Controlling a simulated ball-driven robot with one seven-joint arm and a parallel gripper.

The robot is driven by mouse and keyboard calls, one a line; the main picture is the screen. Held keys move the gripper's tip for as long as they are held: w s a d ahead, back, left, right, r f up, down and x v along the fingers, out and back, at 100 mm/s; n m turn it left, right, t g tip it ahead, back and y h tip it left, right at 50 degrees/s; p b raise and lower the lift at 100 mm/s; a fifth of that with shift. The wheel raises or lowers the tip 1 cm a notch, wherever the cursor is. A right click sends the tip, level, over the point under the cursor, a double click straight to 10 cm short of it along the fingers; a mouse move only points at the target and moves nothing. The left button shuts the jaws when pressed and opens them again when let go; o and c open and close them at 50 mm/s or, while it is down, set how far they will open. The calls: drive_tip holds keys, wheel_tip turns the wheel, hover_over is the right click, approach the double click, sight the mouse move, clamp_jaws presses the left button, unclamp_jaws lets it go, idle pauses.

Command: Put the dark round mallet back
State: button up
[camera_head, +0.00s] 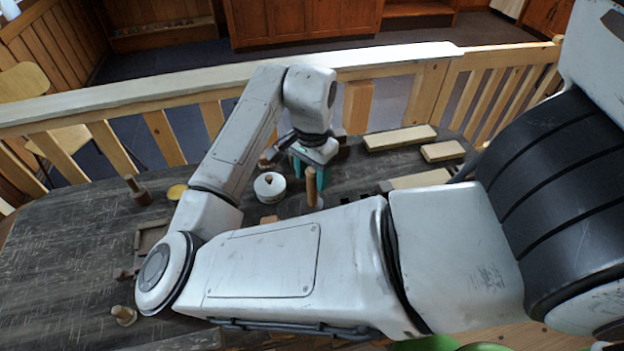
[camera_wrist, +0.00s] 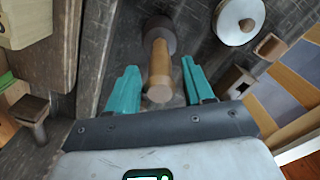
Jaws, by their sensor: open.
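The dark round mallet stands upright on the dark table, its dark round head (camera_wrist: 160,32) down and its pale wooden handle (camera_wrist: 159,70) pointing up toward the wrist camera. In the head view its handle (camera_head: 312,184) shows beside my gripper. My gripper (camera_wrist: 159,68) has teal fingers spread apart, one on each side of the handle, with a visible gap on both sides. It is open and holds nothing.
A white round pot with a brown knob (camera_head: 270,188) stands left of the mallet. Pale wooden blocks (camera_head: 400,138) lie to the right. Another brown handled tool (camera_head: 138,190) and a small pale one (camera_head: 123,316) stand at the left. A white-topped railing (camera_head: 130,105) borders the far side.

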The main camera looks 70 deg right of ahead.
wheel_tip(320, 180, up, 10)
drive_tip(key=shift+f, duration=0.1)
idle(0.8)
